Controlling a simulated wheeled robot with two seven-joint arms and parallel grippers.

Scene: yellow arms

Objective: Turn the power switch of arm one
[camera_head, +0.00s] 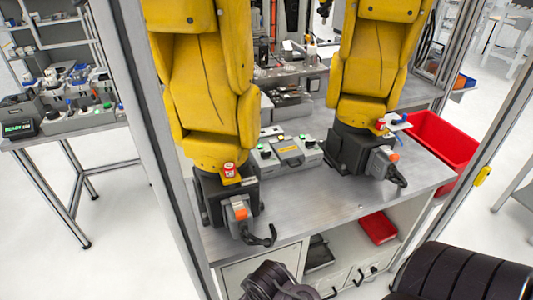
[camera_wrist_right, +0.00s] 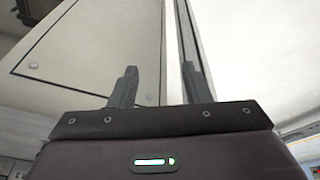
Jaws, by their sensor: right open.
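Two yellow arms stand on the grey workbench (camera_head: 320,205), the left yellow arm (camera_head: 208,85) and the right yellow arm (camera_head: 375,55). I cannot tell which one is arm one, nor the switch positions. My right gripper (camera_wrist_right: 158,85) is open and empty in the right wrist view, its fingers pointing toward pale panels. No switch shows there. My left gripper is not seen.
Control boxes with green buttons (camera_head: 289,153) sit between the arms. A red bin (camera_head: 443,150) stands at the right, and a small red tray (camera_head: 378,228) lies on the shelf below. A metal frame post (camera_head: 150,130) rises at the left. The bench front is mostly clear.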

